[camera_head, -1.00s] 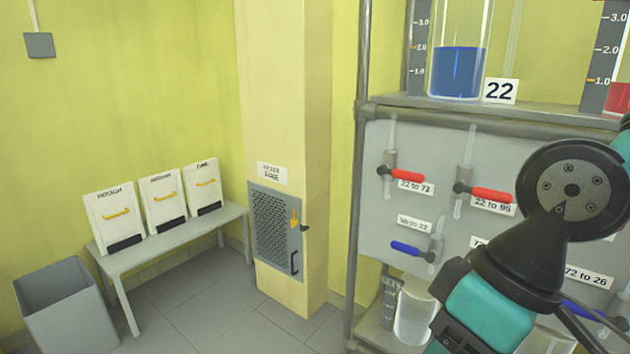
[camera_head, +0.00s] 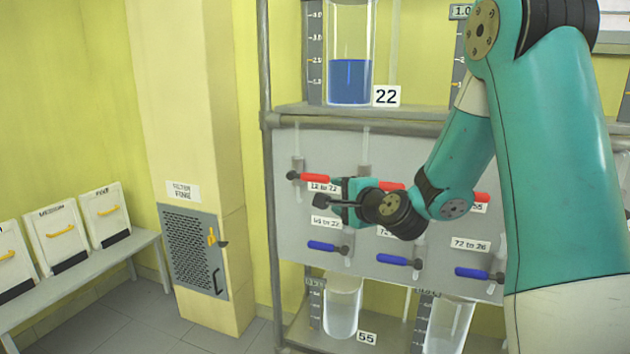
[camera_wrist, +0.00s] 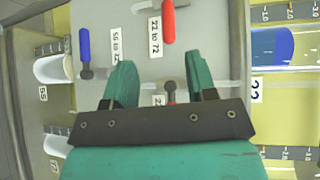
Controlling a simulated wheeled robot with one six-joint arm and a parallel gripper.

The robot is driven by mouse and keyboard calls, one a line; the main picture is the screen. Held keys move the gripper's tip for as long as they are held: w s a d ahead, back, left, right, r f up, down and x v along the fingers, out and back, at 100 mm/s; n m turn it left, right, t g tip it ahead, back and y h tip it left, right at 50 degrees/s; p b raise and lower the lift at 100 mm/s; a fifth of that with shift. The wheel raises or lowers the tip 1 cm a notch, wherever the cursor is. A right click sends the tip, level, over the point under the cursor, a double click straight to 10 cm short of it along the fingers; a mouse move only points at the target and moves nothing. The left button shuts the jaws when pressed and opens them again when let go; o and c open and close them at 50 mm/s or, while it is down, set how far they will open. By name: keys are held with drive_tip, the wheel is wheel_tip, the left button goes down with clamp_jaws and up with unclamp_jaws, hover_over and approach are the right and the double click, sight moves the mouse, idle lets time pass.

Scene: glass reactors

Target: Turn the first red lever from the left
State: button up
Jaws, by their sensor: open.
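The first red lever from the left (camera_head: 315,178) sits above the "22 to 72" label and lies about level, its free end to the right. In the wrist view, this red lever (camera_wrist: 168,22) shows ahead of the fingertips, not between them. My gripper (camera_head: 330,193) is open in front of the panel, just below and right of that lever in the head view. In the wrist view, my gripper (camera_wrist: 160,75) has its two green fingers apart. A second red lever (camera_wrist: 171,97) shows partly between them; in the head view my gripper and wrist partly cover it (camera_head: 392,186).
Blue levers (camera_head: 322,246) form a lower row; one blue lever (camera_wrist: 84,45) is left of the fingers in the wrist view. A reactor with blue liquid (camera_head: 350,82) stands on the shelf (camera_head: 290,113) above. A frame post (camera_head: 266,200) borders the panel's left.

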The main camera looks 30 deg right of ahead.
sight(318, 180)
drive_tip(key=shift+m+h, duration=0.6)
drive_tip(key=shift+m, duration=0.1)
drive_tip(key=w+d+p, duration=0.1)
drive_tip(key=w+p, duration=0.1)
drive_tip(key=w, duration=0.3)
drive_tip(key=w+d+f+p, duration=0.1)
drive_tip(key=w+p, duration=0.1)
drive_tip(key=w, duration=0.4)
drive_tip(key=w+d+p, duration=0.2)
drive_tip(key=w+p, duration=0.1)
drive_tip(key=w, duration=0.3)
drive_tip(key=shift+w+d+f, duration=0.1)
drive_tip(key=shift+f, duration=0.3)
clamp_jaws()
